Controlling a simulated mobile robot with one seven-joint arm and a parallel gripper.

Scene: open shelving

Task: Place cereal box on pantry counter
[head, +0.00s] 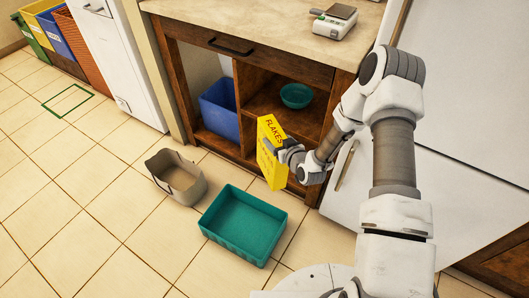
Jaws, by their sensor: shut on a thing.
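A yellow cereal box (269,150) with "FLAKES" printed on it is held upright in front of the open shelving. My gripper (283,152) is shut on the cereal box, at its right side. The fingertips are partly hidden. The pantry counter (265,25) is a pale top over a brown wooden unit. The box is in front of the unit and appears lower than the countertop.
The shelves hold a blue bin (218,108) and a teal bowl (296,96). A beige bag (176,175) and teal crate (243,224) lie on the floor. A white fridge (450,150) stands right.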

